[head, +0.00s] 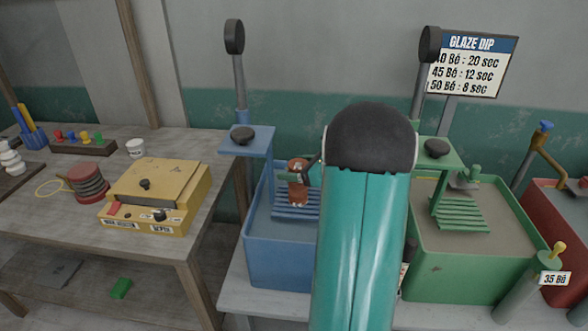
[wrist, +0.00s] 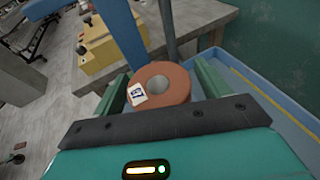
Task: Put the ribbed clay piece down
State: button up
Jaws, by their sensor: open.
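The clay piece (head: 298,186) is a reddish-brown upright cylinder in the head view. It stands on the blue slatted rack (head: 284,212) over the blue tank (head: 268,262). In the wrist view the clay piece (wrist: 178,88) shows its round top with a hole and a small white label on the rim. My gripper (wrist: 160,86) is open, with one green finger on each side of the piece. A narrow gap shows beside the right finger; contact on the left is hard to tell. In the head view my arm hides most of my gripper (head: 312,173).
A green tank (head: 470,268) with its own rack (head: 461,214) stands to the right, and a red tank (head: 566,205) beyond it. A yellow box (head: 160,190) sits on the wooden table to the left. A blue upright and lever (head: 240,85) rise close beside the piece.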

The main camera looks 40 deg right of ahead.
jog(key=v, duration=1.2)
jog(key=w+a+r+n+g+y, duration=0.15)
jog(key=a+n+g, duration=0.35)
jog(key=a, duration=0.7)
jog(key=w+a+r+n+g+y, duration=0.1)
jog(key=a+r+n+g, duration=0.1)
jog(key=a+n, duration=0.8)
jog(key=s+a+n+h, duration=0.3)
jog(key=s+a+n, duration=0.2)
jog(key=a+n, duration=0.4)
jog(key=s+a+r+n+g+h, duration=0.1)
jog(key=s+a+n+h, duration=0.2)
jog(key=s+a+n, duration=0.2)
jog(key=a+n, duration=0.3)
jog(key=a, duration=0.1)
jog(key=shift+s+a+n, duration=0.25)
jog(key=shift+a+n, duration=0.15)
jog(key=shift+r+h, duration=0.1)
jog(key=shift+h, duration=0.15)
